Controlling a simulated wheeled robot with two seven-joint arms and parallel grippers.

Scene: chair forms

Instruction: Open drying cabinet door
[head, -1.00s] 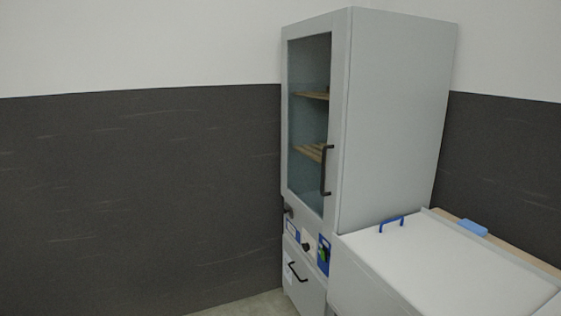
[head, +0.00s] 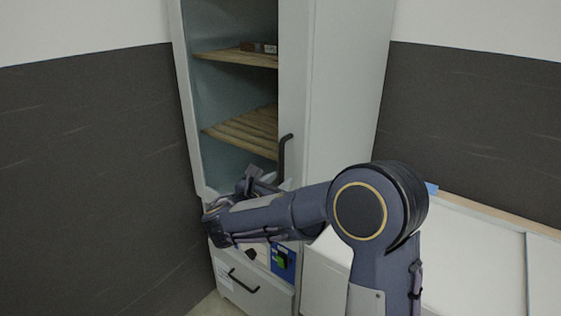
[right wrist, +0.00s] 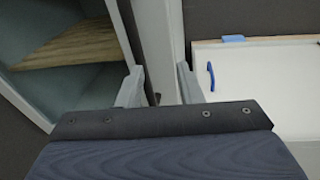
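The tall pale grey drying cabinet (head: 345,100) stands ahead, with wooden shelves visible through its front. Its door (head: 296,80) looks closed, though I cannot be sure. The black vertical door handle (head: 283,160) is at the right side of the window; its lower end is hidden behind my right arm. My right gripper (head: 262,182) is at the handle's lower end, just in front of the door. In the right wrist view its two fingers (right wrist: 158,88) are apart, with a small dark part of the handle (right wrist: 157,98) between them. My left gripper is out of view.
A dark-panelled wall (head: 80,180) fills the left.

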